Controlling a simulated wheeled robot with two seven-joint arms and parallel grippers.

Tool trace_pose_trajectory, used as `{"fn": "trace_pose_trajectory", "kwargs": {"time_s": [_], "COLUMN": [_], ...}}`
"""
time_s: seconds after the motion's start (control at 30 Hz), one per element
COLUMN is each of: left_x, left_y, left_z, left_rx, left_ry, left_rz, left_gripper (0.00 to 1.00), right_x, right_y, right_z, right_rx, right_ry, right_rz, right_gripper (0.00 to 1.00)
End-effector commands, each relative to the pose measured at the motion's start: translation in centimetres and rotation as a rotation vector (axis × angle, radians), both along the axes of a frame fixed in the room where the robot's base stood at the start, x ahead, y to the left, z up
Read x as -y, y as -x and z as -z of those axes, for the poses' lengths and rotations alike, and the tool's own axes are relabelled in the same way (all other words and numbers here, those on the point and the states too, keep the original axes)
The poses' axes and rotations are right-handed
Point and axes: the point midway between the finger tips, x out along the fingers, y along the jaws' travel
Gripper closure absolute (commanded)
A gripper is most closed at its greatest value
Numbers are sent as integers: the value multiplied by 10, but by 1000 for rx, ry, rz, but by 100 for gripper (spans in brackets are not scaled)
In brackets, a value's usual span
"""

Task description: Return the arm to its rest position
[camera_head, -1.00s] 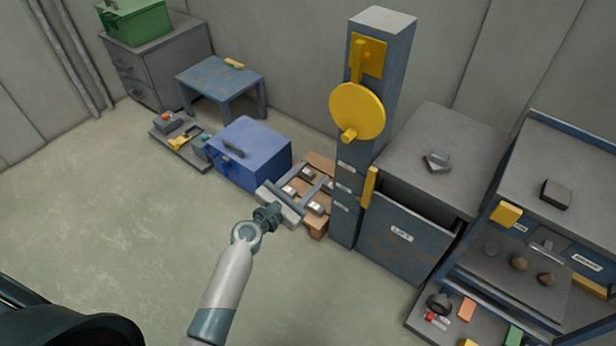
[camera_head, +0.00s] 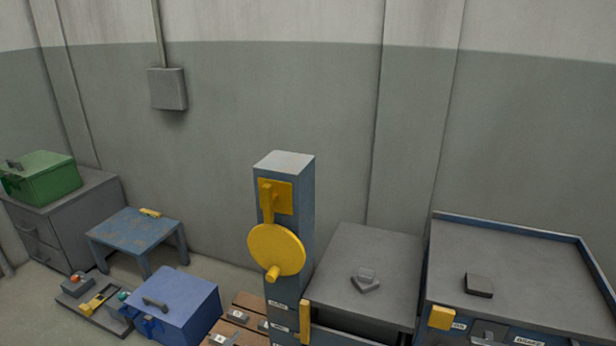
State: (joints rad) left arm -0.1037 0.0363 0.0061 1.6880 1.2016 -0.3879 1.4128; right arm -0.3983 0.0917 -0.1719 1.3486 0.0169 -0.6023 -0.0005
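Neither of my arms nor grippers shows in the head view now. The task names no object other than the arm. A blue column (camera_head: 287,226) with a yellow disc (camera_head: 276,250) and a yellow lever stands at the middle. Whether my grippers are open or shut is hidden, as they are out of the picture.
A grey cabinet (camera_head: 366,262) and a blue-edged bench (camera_head: 515,264) stand at right. At left are a blue box (camera_head: 177,304), a low blue table (camera_head: 138,233), a small grey platform (camera_head: 82,307) and a green box (camera_head: 42,178). A wooden pallet (camera_head: 250,304) lies beside the column.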

Motion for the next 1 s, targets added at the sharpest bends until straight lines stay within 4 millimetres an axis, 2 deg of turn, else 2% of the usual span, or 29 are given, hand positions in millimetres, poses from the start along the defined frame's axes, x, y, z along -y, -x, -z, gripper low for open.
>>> {"fn": "trace_pose_trajectory", "kwargs": {"time_s": [0.03, 0.17, 0.27, 0.4, 0.47, 0.6, 0.7, 0.8, 0.9, 1.0], "left_x": [2, 7, 9, 8, 6, -1, -6, -11, -14, -16], "left_y": [10, 42, 76, 134, 161, 229, 273, 306, 326, 336], "left_z": [22, 88, 141, 210, 237, 291, 318, 337, 347, 352], "left_rx": [-17, -47, -62, -57, -42, 29, 104, 182, 242, 273], "left_ry": [-102, -454, -750, -1154, -1320, -1671, -1865, -1999, -2077, -2110], "left_rz": [17, 107, 222, 442, 557, 862, 1078, 1254, 1370, 1424], "left_gripper": [57, 57, 57, 57, 57, 57, 57, 57, 57, 57], "right_x": [-1, -4, -8, -14, -17, -23, -24, -24, -24, -24], "right_y": [0, -2, -2, -4, -6, -12, -17, -22, -26, -26], "right_z": [-1, -3, -3, -5, -6, -10, -11, -13, -14, -14], "right_rx": [4, 24, 36, 60, 70, 100, 119, 137, 147, 152], "right_ry": [-1, -7, -12, -22, -28, -37, -40, -42, -43, -44], "right_rz": [-1, -6, -8, -8, -7, -9, -11, -14, -15, -18], "right_gripper": [69, 69, 69, 69, 69, 69, 69, 69, 69, 69]}}
